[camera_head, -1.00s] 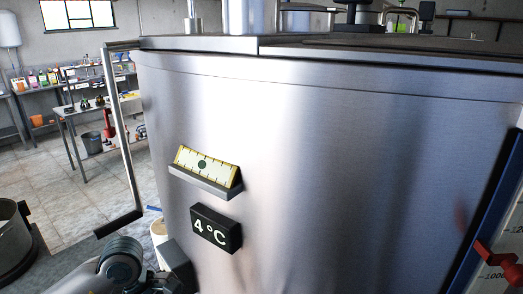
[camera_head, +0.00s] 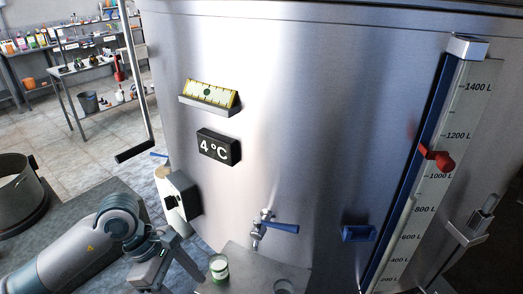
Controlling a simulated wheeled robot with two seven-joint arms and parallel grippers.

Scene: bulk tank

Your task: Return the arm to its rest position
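My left arm comes in from the lower left, in front of the steel bulk tank (camera_head: 320,110). Its wrist is bent down near the bottom edge. My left gripper (camera_head: 188,265) shows only in part beside the small shelf, and its fingertips are not clear enough to judge. I see nothing held in it. My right arm and gripper are out of view.
The tank carries a yellow-edged dial plate (camera_head: 210,93), a 4°C display (camera_head: 219,147), a blue-handled tap (camera_head: 280,227) and a litre gauge (camera_head: 440,150) with a red slider (camera_head: 437,160). A green-labelled jar (camera_head: 219,267) stands on the shelf (camera_head: 250,275). A steel pot (camera_head: 20,190) is at left.

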